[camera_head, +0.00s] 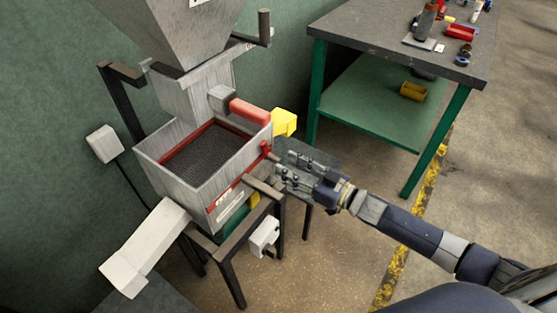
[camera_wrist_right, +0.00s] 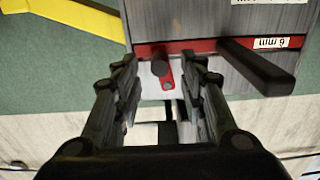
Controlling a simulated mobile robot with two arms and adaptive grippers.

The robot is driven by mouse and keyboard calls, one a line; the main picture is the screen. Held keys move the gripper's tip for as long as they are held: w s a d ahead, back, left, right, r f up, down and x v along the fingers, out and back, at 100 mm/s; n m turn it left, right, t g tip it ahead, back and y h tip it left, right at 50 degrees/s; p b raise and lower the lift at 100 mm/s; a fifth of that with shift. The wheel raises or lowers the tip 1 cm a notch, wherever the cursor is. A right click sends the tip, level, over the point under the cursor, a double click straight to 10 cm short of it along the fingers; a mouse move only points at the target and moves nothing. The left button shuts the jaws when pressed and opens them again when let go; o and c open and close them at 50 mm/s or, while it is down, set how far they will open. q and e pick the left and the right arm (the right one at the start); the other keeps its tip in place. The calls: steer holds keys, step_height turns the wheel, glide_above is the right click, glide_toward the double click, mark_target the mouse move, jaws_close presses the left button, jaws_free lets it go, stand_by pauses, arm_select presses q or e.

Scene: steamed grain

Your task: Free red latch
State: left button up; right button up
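The small red latch (camera_head: 266,150) is on the right side of the grey metal sieve box (camera_head: 183,188). In the right wrist view the red latch (camera_wrist_right: 167,83) hangs below a dark round knob (camera_wrist_right: 160,66), at a red strip on the box. My right gripper (camera_head: 279,170) is open beside the latch. In the wrist view its two fingers (camera_wrist_right: 163,72) stand to either side of the knob and latch, with gaps on both sides. I cannot tell how deep the knob sits between them. My left gripper is not in view.
A dark bar (camera_wrist_right: 258,68) juts out right of the fingers in the wrist view. A red cylinder (camera_head: 250,111) and yellow block (camera_head: 284,122) are above the latch. A hopper (camera_head: 175,30) stands over the box. A green-legged workbench (camera_head: 350,50) is behind right; floor between is clear.

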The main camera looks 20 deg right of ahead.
mark_target(279, 161)
steer(key=shift+x, duration=2.1)
steer(key=shift+c, duration=0.6)
jaws_close()
